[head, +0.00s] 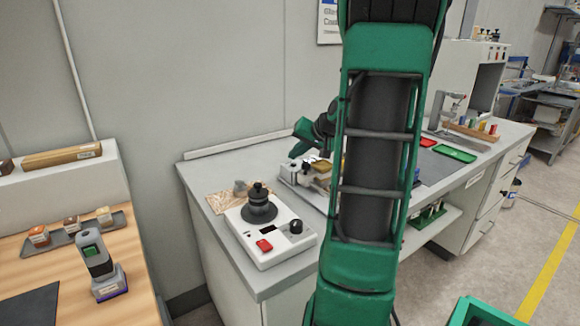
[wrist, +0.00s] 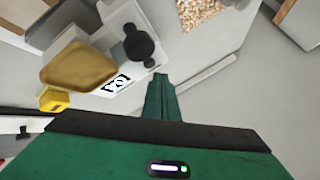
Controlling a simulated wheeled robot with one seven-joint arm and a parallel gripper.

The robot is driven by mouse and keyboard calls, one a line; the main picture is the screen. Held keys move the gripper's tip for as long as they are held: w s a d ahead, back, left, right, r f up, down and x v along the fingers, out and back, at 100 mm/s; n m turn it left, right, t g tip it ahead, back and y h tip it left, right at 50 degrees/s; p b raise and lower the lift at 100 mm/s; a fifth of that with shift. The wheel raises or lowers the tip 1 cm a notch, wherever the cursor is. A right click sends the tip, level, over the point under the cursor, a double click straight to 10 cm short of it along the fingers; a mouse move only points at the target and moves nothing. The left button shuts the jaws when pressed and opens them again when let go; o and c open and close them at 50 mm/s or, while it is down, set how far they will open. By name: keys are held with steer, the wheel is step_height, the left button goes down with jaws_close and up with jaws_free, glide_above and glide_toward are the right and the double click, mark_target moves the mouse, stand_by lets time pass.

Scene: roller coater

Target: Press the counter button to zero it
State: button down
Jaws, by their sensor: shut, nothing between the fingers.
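My gripper (wrist: 160,78) is shut and empty in the wrist view, its green fingers together. In the head view my gripper (head: 297,151) is small, above the grey-white machine (head: 293,174) on the bench and partly behind my arm. The wrist view shows this machine (wrist: 113,20) with a round black knob (wrist: 138,43), a brownish-gold tray-like part (wrist: 78,66) and a white label with black marks (wrist: 117,83). A small yellow block (wrist: 53,99) with a dark spot lies beside the tray part. I cannot tell which part is the counter button. The fingertips appear apart from everything.
A white device (head: 266,238) with a red button (head: 264,245) and black knobs stands at the bench's near-left end. A speckled board (head: 228,199) lies behind it.

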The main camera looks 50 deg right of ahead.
steer(key=shift+f, duration=0.15)
steer(key=shift+s+f, duration=0.1)
steer(key=shift+f, duration=0.15)
steer(key=shift+f, duration=0.4)
stand_by(1.1)
steer(key=shift+r, duration=0.85)
steer(key=shift+r, duration=0.15)
steer(key=shift+r, duration=2.35)
